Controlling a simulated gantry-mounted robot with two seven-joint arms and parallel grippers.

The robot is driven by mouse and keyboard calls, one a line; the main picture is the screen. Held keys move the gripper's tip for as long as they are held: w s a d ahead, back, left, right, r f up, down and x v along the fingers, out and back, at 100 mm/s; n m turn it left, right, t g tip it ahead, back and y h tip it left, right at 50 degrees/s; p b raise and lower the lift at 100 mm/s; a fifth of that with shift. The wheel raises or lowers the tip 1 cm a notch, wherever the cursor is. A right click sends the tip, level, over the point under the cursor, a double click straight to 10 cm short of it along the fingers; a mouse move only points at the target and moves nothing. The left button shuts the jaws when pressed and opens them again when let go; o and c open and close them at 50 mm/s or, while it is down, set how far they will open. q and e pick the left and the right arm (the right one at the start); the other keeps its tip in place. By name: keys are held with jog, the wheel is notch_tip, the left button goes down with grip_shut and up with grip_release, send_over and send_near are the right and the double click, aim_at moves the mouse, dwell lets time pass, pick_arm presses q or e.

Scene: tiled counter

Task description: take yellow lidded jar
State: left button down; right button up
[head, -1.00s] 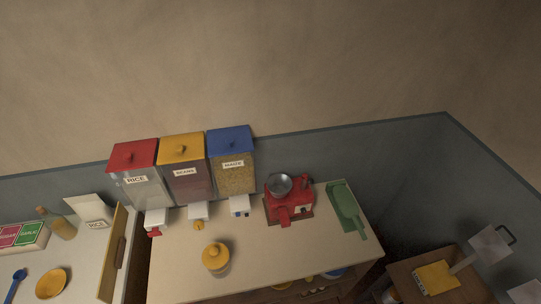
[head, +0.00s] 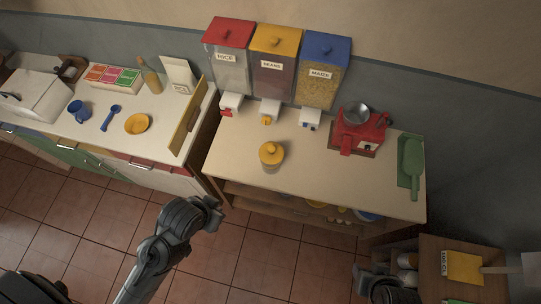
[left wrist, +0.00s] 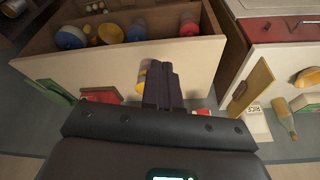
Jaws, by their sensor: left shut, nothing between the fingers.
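The yellow lidded jar (head: 271,157) stands upright on the cream counter (head: 310,175), in front of the dispensers. In the left wrist view a yellow part of it (left wrist: 142,76) shows beside my fingers, which hide the rest. My left gripper (head: 214,207) is in front of the counter, lower left of the jar and apart from it. Its fingers (left wrist: 163,85) are shut with nothing between them. A dark part of my own body shows at the lower right of the head view; I cannot make out right gripper fingers there.
Rice (head: 228,58), beans (head: 272,65) and maize (head: 320,75) dispensers stand behind the jar. An upright wooden panel (head: 187,118) edges the left counter. Open floor (head: 265,260) lies in front.

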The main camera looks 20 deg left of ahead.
dwell(0.3)
pick_arm(q)
grip_release()
dwell(0.5)
